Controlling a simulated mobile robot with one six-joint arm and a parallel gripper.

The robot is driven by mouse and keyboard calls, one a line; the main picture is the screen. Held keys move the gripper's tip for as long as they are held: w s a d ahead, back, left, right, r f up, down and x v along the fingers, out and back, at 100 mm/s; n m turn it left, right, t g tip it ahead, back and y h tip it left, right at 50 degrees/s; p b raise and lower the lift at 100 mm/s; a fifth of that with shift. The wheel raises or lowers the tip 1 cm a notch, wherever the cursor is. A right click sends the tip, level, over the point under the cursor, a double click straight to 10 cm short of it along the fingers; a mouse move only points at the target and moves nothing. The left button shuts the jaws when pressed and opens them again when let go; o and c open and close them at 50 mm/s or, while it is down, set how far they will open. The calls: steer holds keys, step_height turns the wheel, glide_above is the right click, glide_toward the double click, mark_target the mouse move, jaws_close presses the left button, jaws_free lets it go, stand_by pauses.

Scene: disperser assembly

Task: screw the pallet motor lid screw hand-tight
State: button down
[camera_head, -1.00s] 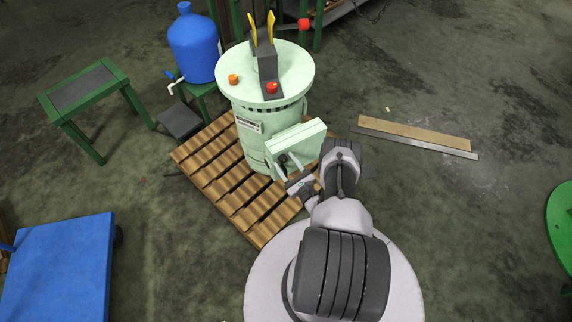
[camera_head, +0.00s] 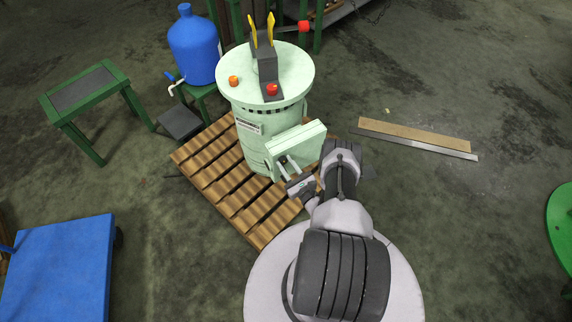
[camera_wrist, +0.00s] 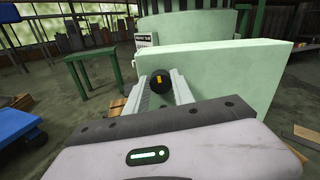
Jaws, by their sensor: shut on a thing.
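The pallet motor (camera_head: 268,120) is a pale green cylinder standing upright on a slatted wooden pallet (camera_head: 221,184). A pale green box with a lid (camera_head: 300,146) sticks out from its front right side, and the lid fills the middle of the wrist view (camera_wrist: 230,72). My gripper (camera_head: 284,164) is at the left part of the lid face. In the wrist view its two fingers (camera_wrist: 163,84) are closed around a round black screw head (camera_wrist: 161,82) with a yellow mark, in front of the lid. The screw's shaft is hidden, so its depth cannot be seen.
A blue jug (camera_head: 194,48) stands on a green stand behind left. A green-framed table (camera_head: 88,92) is farther left, and a blue platform (camera_head: 62,270) at lower left.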

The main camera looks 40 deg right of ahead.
steer(key=m, duration=0.6)
steer(key=shift+d, duration=0.15)
steer(key=m, duration=0.5)
steer(key=shift+s+f+m, duration=0.1)
steer(key=shift+f+m, duration=0.05)
steer(key=shift+m, duration=0.25)
steer(key=m, duration=0.5)
steer(key=shift+d+f, duration=0.1)
steer(key=m, duration=0.5)
steer(key=shift+f, duration=0.1)
steer(key=shift+m, duration=0.4)
steer(key=c, duration=1.1)
jaws_free()
